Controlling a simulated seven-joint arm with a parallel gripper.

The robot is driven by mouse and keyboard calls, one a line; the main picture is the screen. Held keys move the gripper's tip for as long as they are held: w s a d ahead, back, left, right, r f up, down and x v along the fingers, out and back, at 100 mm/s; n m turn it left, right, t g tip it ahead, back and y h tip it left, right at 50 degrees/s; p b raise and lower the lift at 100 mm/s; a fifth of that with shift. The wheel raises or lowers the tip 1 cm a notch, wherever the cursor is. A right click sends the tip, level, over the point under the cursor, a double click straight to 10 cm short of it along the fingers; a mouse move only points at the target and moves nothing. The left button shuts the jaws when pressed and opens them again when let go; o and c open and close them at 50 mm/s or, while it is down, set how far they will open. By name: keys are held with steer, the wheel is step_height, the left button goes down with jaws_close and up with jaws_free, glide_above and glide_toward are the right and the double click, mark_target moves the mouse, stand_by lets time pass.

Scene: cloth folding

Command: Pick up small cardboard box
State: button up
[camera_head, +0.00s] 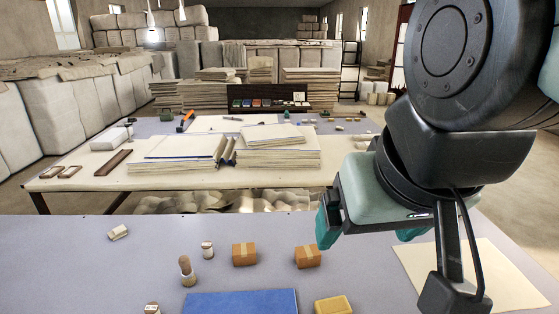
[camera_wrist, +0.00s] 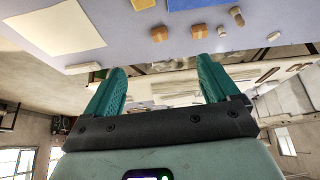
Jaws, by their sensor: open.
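Two small brown cardboard boxes with paler tape stand on the grey table, apart from each other. In the head view, one box (camera_head: 244,254) is left of centre and the other box (camera_head: 307,256) is nearer my gripper. The wrist view, upside down, shows both boxes (camera_wrist: 159,34) (camera_wrist: 199,31) beyond the fingertips. They look similar in size. My gripper (camera_head: 370,230) is open and empty, above the table and to the right of both boxes, touching neither. Its two teal fingers are spread in the wrist view (camera_wrist: 161,75).
A blue pad (camera_head: 240,302) and a yellow block (camera_head: 333,305) lie at the front. A wooden-handled stamp (camera_head: 187,268), a small jar (camera_head: 207,249) and a pale block (camera_head: 118,232) are left. A cream sheet (camera_head: 490,262) lies right. A second table (camera_head: 90,183) with stacked sheets stands behind.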

steer(key=shift+o, duration=0.8)
steer(key=w+d+f+m+h, duration=0.15)
steer(key=w+f+m, duration=0.35)
steer(key=w+f, duration=0.5)
steer(key=m+t+y, duration=0.5)
steer(key=m+t, duration=0.1)
steer(key=m, duration=1.8)
glide_toward(306, 250)
steer(key=shift+s+a+f, duration=0.3)
steer(key=shift+a, duration=0.25)
steer(key=shift+s+a+f, duration=0.3)
steer(key=shift+a, duration=0.25)
steer(key=m, duration=0.1)
steer(key=d+m+t, duration=0.1)
steer(key=m, duration=0.1)
steer(key=w+m+h, duration=0.1)
steer(key=m, duration=0.1)
steer(key=shift+d+f+t, duration=0.2)
steer(key=shift+f+t, duration=0.1)
steer(key=shift+f, duration=0.1)
steer(key=shift+w+f+m, duration=0.1)
steer(key=shift+m, duration=0.2)
steer(key=shift+h, duration=0.25)
steer(key=x, duration=1)
steer(key=shift+w, duration=0.3)
